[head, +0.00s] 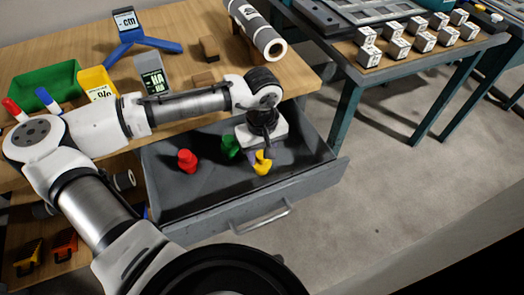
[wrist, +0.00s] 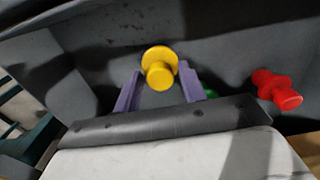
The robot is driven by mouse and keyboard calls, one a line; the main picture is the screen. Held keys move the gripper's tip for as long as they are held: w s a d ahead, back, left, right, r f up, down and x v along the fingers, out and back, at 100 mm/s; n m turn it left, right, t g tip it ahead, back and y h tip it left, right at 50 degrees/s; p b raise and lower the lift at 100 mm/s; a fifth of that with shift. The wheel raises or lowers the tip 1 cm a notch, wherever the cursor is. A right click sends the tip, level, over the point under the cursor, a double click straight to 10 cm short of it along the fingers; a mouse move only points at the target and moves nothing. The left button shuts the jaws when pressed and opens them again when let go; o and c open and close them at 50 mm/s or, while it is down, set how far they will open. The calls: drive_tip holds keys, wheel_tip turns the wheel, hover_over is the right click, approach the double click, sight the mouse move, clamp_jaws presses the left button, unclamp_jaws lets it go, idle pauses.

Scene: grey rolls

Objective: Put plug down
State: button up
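A yellow plug (head: 262,163) is in the open grey drawer (head: 207,196), near its front right. In the wrist view the yellow plug (wrist: 159,69) lies between the two purple fingers of my gripper (wrist: 159,72). The fingers are apart, one on each side of it, but I cannot tell whether they touch it. My gripper (head: 263,152) is low over the drawer. A red plug (head: 187,160) stands to the left; it also shows in the wrist view (wrist: 277,90). A green plug (head: 230,146) is close by, partly hidden behind my gripper in the wrist view (wrist: 211,94).
The drawer's walls surround my gripper. Another table with white cubes (head: 398,48) stands right. The drawer's left floor is clear.

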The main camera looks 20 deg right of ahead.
drive_tip(key=shift+o, duration=0.7)
wheel_tip(320, 180, up, 12)
drive_tip(key=shift+r, duration=0.1)
